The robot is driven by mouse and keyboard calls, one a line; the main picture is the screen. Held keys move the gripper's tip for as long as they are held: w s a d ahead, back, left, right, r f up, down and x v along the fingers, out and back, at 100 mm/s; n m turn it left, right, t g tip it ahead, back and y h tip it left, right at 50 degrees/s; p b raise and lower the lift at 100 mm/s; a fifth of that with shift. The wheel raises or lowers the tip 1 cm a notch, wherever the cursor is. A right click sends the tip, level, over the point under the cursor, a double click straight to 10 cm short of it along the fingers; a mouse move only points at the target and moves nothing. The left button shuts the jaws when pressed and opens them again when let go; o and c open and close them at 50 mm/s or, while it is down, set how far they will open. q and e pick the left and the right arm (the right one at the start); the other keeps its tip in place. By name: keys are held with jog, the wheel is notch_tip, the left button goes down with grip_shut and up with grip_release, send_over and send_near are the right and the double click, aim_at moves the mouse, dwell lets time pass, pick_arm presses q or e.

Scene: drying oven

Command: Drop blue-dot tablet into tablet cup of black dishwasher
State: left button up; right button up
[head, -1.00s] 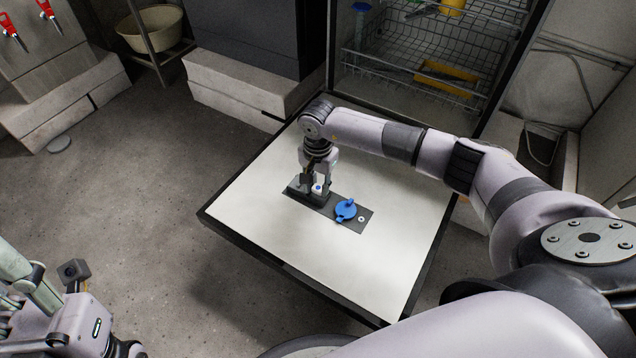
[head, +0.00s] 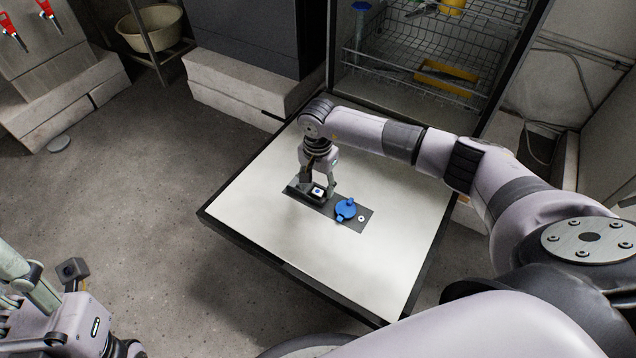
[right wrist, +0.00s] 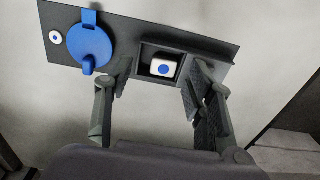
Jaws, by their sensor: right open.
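The white tablet with a blue dot (head: 318,192) lies in the tablet cup on the open dishwasher door (head: 260,215). In the right wrist view the tablet (right wrist: 163,68) sits inside the square recess of the cup (right wrist: 148,50), clear of both fingers. My right gripper (head: 318,188) is over the cup, and in the right wrist view its fingers (right wrist: 155,85) are spread wide on either side of the recess, empty. My left gripper (head: 75,278) is at the lower left, away from the door; its jaws are not clear.
A blue cap (head: 346,209) sits beside the cup on the dark dispenser panel (head: 368,216). A wire rack (head: 400,65) with a yellow item (head: 447,76) is inside the dishwasher at the back. The near part of the door is bare.

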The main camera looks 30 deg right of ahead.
notch_tip(320, 180, up, 12)
dwell(0.4)
jog(key=shift+f, duration=0.1)
dwell(0.6)
